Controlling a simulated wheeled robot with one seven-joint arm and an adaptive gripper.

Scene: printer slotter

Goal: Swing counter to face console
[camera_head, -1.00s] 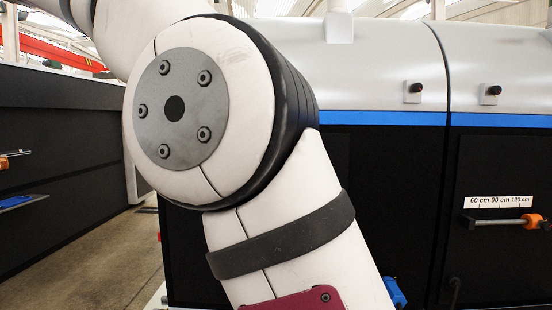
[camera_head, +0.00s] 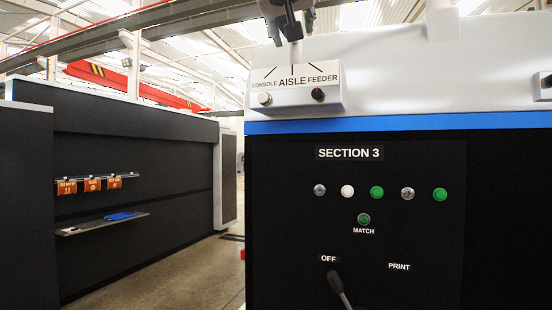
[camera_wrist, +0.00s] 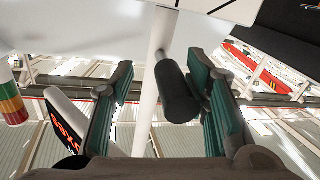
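The counter (camera_wrist: 68,125) shows at the lower left of the wrist view as a white-edged box with a dark face and red lettering, partly cut off by my gripper. In the head view the counter is out of frame. A dark cylindrical grip (camera_wrist: 180,95) beside a white post (camera_wrist: 143,125) lies between my gripper's fingers (camera_wrist: 160,72). The fingers are apart; a gap shows at the left finger, and the right finger is close to the grip, contact unclear. In the head view my gripper (camera_head: 291,22) is at the top, above the label plate marked CONSOLE, AISLE, FEEDER (camera_head: 298,98).
The SECTION 3 panel (camera_head: 395,230) carries several buttons and a lever (camera_head: 341,290). A silver button (camera_head: 264,98) and a dark knob (camera_head: 318,94) sit on the label plate. A signal light (camera_wrist: 12,98) stands left in the wrist view. An open aisle (camera_head: 195,272) runs at left.

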